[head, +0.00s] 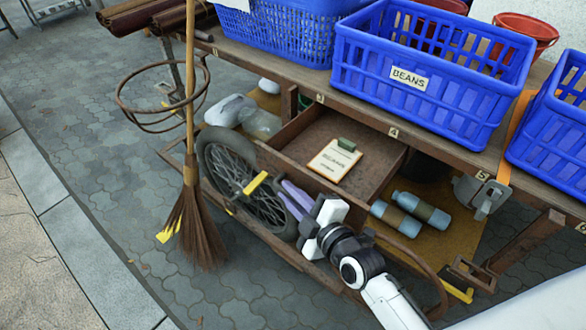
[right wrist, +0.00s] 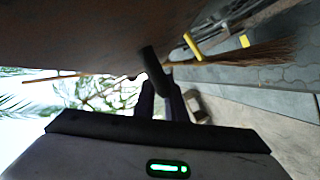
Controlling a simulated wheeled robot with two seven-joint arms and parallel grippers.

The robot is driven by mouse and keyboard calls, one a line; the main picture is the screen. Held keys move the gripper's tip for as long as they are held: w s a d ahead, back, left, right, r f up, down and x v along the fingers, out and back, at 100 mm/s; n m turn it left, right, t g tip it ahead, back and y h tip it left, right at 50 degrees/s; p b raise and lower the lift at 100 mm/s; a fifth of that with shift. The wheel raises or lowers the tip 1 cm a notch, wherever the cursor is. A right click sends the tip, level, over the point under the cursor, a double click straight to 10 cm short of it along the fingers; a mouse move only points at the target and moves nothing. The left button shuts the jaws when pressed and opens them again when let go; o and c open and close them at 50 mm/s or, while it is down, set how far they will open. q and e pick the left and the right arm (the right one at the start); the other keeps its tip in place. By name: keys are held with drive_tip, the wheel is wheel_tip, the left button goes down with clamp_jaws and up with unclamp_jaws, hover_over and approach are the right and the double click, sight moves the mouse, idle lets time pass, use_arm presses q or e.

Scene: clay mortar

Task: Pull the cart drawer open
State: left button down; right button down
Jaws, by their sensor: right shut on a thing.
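The cart drawer (head: 377,161) is a brown wooden box under the cart's top, standing out from the cart with its inside showing. A clipboard-like pad (head: 334,160) with a small green block (head: 346,144) lies in it. My right gripper (head: 288,196) is at the drawer's front, with its purple fingers pointing at the front board. In the right wrist view the fingers (right wrist: 160,92) are closed around a dark handle (right wrist: 154,66) on the brown drawer front (right wrist: 90,35). My left gripper is out of view.
Blue crates, one labelled BEANS (head: 432,85), stand on the cart top. A broom (head: 192,215) leans left of the drawer, beside a spoked wheel (head: 240,180). Two blue bottles (head: 408,214) lie on the lower shelf. Paving (head: 90,150) at left is mostly clear.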

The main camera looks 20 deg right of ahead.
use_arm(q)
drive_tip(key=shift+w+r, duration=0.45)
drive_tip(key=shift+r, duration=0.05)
use_arm(e)
drive_tip(key=shift+s+a, duration=0.6)
drive_tip(key=shift+a, duration=0.3)
drive_tip(key=c, duration=1.8)
unclamp_jaws()
use_arm(q)
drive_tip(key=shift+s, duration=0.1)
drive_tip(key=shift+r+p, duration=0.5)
drive_tip(key=shift+p, duration=0.5)
use_arm(e)
drive_tip(key=v, duration=1)
drive_tip(key=shift+s+d, duration=0.1)
drive_tip(key=shift+s, duration=0.05)
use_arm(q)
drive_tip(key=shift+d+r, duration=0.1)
